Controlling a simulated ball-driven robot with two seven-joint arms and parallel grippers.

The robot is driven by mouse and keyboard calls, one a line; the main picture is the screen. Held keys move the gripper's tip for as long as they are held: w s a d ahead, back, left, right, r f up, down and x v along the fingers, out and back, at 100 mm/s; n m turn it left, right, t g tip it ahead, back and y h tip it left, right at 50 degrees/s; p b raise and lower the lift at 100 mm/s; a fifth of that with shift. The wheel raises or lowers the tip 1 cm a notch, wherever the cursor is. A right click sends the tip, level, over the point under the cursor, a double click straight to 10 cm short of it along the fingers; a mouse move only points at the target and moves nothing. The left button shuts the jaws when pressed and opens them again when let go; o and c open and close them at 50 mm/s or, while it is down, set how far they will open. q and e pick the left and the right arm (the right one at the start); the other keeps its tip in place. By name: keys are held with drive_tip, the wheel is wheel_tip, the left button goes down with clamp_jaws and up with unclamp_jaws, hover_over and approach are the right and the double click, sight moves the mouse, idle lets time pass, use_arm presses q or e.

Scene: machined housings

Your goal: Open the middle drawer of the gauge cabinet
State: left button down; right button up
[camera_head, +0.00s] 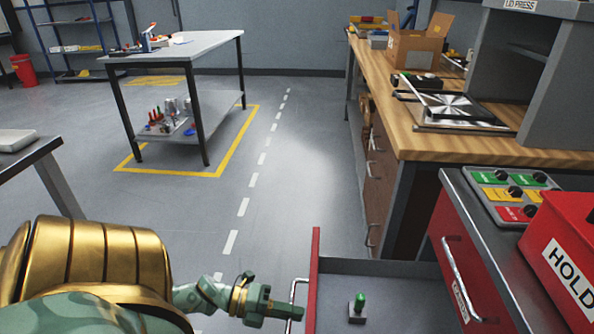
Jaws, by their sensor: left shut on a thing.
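The red gauge cabinet (430,228) stands at the lower right with a grey top. Its upper drawer front has a silver bar handle (460,280) and a white label, and it is closed. Below it a drawer (410,300) with a red front and grey inside stands pulled out to the left. A small green-topped gauge (358,303) stands in it. My left gripper (292,309) is shut on the open drawer's handle (297,291). Whether more drawers lie below is hidden. My right gripper is out of view.
A control panel with coloured labels (505,190) and a red HOLD box (570,250) sit on the cabinet. A wooden workbench (445,135) stands behind it. The floor (285,200) left of the drawer is clear up to a grey-topped table (180,48).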

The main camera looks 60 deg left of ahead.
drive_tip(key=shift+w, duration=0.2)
use_arm(q)
drive_tip(key=c, duration=1.6)
unclamp_jaws()
